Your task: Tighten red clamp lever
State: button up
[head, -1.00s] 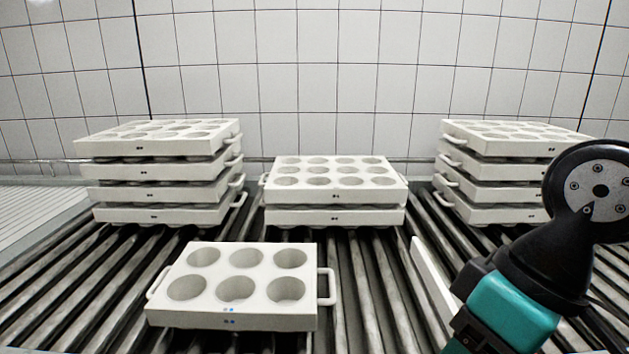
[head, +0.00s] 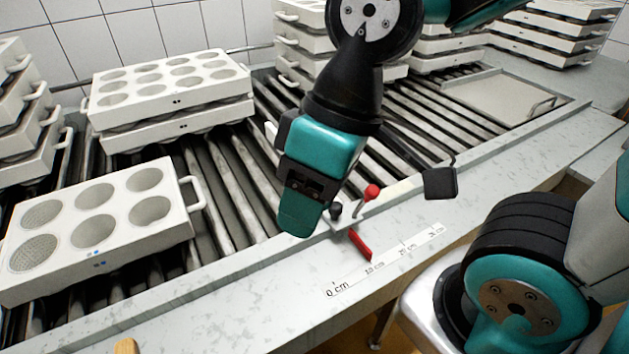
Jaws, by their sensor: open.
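A slim red lever (head: 360,244) lies on the pale front rail of the roller bench, right of my gripper's lower end. Just above it a red ball knob (head: 372,192) stands on a thin stem. I cannot tell how far either is turned. My gripper (head: 302,212), teal and black, hangs over the rail to the left of the red parts. The gripper is open and holds nothing that I can see. Its fingertips are hard to make out, and no contact with the red parts shows. A black knob (head: 335,210) sits beside its lower end.
A white six-hole mould (head: 95,270) lies on the rollers at left. Stacked moulds (head: 170,125) stand behind it. A centimetre scale (head: 385,261) runs along the rail. A flat black piece (head: 440,183) hangs right of the red knob.

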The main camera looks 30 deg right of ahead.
aim_at(372, 191)
jog(key=z, duration=0.8)
jog(key=k, duration=0.8)
jog(key=u, duration=0.1)
